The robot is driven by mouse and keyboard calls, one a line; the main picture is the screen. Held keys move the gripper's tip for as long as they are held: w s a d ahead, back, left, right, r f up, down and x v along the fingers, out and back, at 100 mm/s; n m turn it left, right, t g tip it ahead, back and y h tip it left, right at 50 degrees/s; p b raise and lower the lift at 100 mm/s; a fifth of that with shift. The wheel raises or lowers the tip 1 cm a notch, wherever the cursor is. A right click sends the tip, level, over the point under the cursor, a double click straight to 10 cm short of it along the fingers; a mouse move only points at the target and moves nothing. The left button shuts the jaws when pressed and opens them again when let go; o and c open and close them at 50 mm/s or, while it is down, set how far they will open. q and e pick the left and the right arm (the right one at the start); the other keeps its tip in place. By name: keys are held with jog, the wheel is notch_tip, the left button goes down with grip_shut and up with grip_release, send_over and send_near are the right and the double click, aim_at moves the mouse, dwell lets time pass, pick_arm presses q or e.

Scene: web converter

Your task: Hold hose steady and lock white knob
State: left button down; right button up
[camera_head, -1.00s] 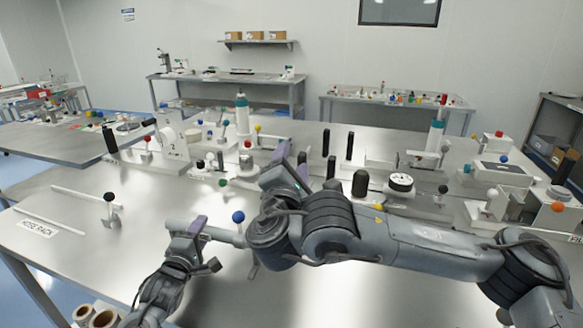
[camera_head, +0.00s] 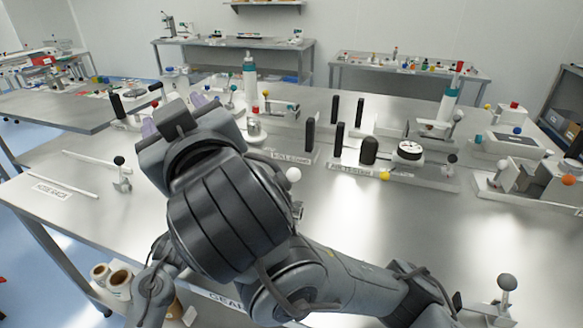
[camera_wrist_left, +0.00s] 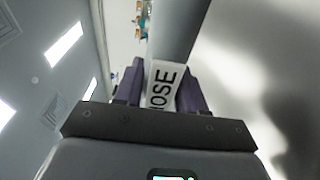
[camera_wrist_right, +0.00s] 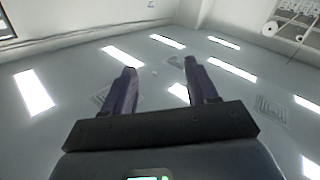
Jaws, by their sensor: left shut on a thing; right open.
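The white knob (camera_head: 293,174) tops a small lever clamp on the steel table, just right of my right arm in the head view. The hose (camera_wrist_left: 178,30) shows in the left wrist view as a grey tube with a white label reading "HOSE" between my left gripper's (camera_wrist_left: 160,85) purple fingers, which are shut on it. In the head view my right arm hides my left gripper and the hose. My right gripper (camera_wrist_right: 160,85) is open and empty in its wrist view. In the head view, its purple fingers (camera_head: 175,110) are partly covered by its own wrist, left of the white knob.
A black-knobbed clamp (camera_head: 121,175) stands by the hose rack label (camera_head: 50,189) at left. Black posts (camera_head: 338,140), a dial (camera_head: 410,151) and a yellow knob (camera_head: 384,175) stand right of the white knob. The table's right front is mostly clear. Rolls (camera_head: 118,280) sit below the front edge.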

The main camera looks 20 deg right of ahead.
aim_at(292, 169)
jog(key=d+f+m, duration=0.4)
jog(key=d+m, duration=0.7)
jog(key=m, duration=0.7)
jog(key=d+f+n+h, duration=0.3)
jog(key=f+n, duration=0.2)
jog(key=f, duration=0.3)
jog(key=d+f+n+h, duration=0.4)
jog(key=f+n, duration=0.1)
jog(key=f, duration=0.3)
jog(key=x, duration=1.1)
jog(key=shift+w+a+f, duration=0.1)
jog(key=shift+w+a, duration=0.1)
jog(key=shift+a, duration=0.15)
grip_shut()
